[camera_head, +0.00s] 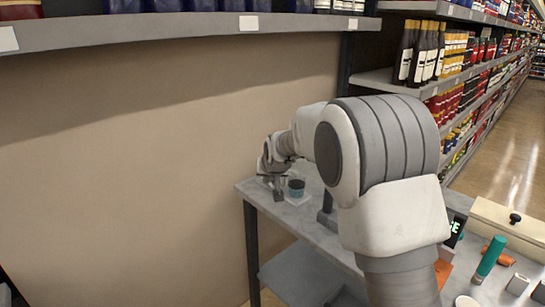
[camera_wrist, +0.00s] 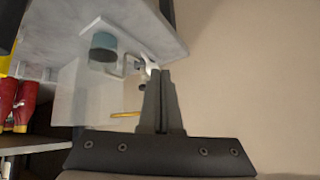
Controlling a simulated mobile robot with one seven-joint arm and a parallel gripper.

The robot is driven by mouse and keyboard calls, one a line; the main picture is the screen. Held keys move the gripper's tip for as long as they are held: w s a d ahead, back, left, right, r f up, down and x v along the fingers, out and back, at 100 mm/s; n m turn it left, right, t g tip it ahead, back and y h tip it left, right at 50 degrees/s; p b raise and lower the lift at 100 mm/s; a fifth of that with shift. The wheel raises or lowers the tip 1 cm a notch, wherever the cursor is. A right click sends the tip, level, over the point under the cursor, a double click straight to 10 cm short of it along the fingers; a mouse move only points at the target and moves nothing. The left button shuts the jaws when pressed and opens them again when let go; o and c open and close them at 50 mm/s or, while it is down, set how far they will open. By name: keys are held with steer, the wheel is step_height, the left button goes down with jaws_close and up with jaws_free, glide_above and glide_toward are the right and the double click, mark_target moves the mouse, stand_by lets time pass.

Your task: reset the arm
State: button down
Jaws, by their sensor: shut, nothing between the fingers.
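My gripper (camera_head: 278,194) is at the far end of my outstretched arm, over the left end of a grey table (camera_head: 254,191). In the wrist view my gripper (camera_wrist: 159,75) has its two dark fingers together with nothing between them. A teal cup with a dark top (camera_head: 296,187) stands on a small white square just right of the gripper. The cup also shows in the wrist view (camera_wrist: 103,46), left of the fingertips and apart from them. A small white and metal piece (camera_wrist: 147,66) is partly hidden behind the fingertips.
A teal cylinder (camera_head: 489,257), a beige box with a black knob (camera_head: 507,222) and several small items lie at the table's right end. A long shelf (camera_head: 190,31) hangs above. Stocked shelves (camera_head: 430,85) stand at right. A bare beige wall (camera_head: 120,180) fills the left.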

steer(key=s+d+r+g+h+p, duration=0.1)
steer(key=s+d+r+p, duration=0.1)
steer(key=s+d+r, duration=0.65)
steer(key=s+d+r+p, duration=0.1)
steer(key=s+d+r, duration=0.4)
steer(key=s, duration=0.6)
steer(key=s+d+g+p, duration=0.1)
steer(key=s+d, duration=0.1)
steer(key=s, duration=0.9)
steer(key=s+d+r+m+h+p, duration=0.1)
steer(key=s+d+p, duration=0.1)
steer(key=s, duration=0.9)
steer(key=shift+s+d+r+g, duration=0.15)
steer(key=shift+s+d+g, duration=0.25)
steer(key=shift+d, duration=0.25)
